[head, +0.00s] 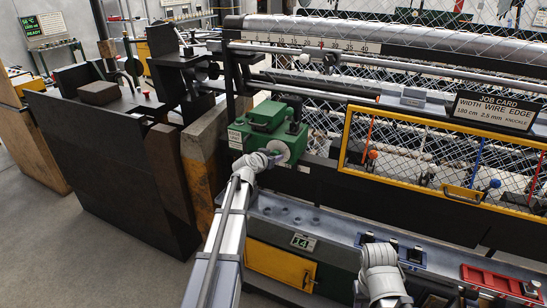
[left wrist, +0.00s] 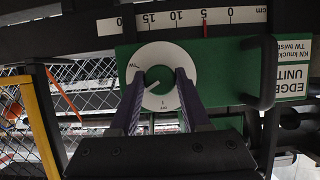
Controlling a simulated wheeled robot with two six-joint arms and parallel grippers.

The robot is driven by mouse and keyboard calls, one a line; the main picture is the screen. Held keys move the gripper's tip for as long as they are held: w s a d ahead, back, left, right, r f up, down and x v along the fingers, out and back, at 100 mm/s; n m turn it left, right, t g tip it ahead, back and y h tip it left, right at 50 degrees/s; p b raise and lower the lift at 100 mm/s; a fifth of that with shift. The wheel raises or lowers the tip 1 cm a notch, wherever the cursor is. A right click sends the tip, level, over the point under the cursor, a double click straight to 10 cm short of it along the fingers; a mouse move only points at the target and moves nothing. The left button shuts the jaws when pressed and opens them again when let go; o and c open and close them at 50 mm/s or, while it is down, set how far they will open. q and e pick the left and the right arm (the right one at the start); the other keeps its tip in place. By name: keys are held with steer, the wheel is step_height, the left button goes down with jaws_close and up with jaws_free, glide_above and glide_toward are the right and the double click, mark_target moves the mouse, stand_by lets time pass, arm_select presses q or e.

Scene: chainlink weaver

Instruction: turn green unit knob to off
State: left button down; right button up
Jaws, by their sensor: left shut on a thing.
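The green edge unit (head: 268,116) stands at the left end of the weaving machine, with a white round dial on its front. In the left wrist view the unit's green face (left wrist: 232,58) and the white dial (left wrist: 158,55) show upside down, with small marks around the rim that are hard to read. My left gripper (left wrist: 157,82) has its two fingers on either side of the dial's middle, shut on the knob there. The fingers hide part of the dial's sides. In the head view my left gripper (head: 272,158) reaches the unit's front. My right gripper's fingers do not show.
A scale with a red pointer (left wrist: 205,22) runs along the unit. A yellow-framed mesh guard (head: 343,140) stands to the right. Below are a grey ledge (head: 335,225), a yellow panel (head: 280,265) and a red tray (head: 490,280). My right arm is at the lower right.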

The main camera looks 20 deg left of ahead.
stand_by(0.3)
arm_select(q)
steer(key=shift+a+f+n+t+h+b, duration=0.1)
steer(key=shift+n+t+h+b, duration=0.15)
steer(key=shift+n+h+b, duration=1.4)
steer(key=shift+a+f+n+t+h+b, duration=0.2)
steer(key=shift+n+h+b, duration=0.55)
steer(key=shift+n, duration=1.7)
steer(key=shift+d+r+h, duration=0.15)
steer(key=shift+h, duration=0.25)
steer(key=shift+c, duration=1.9)
jaws_free()
steer(key=shift+s, duration=0.1)
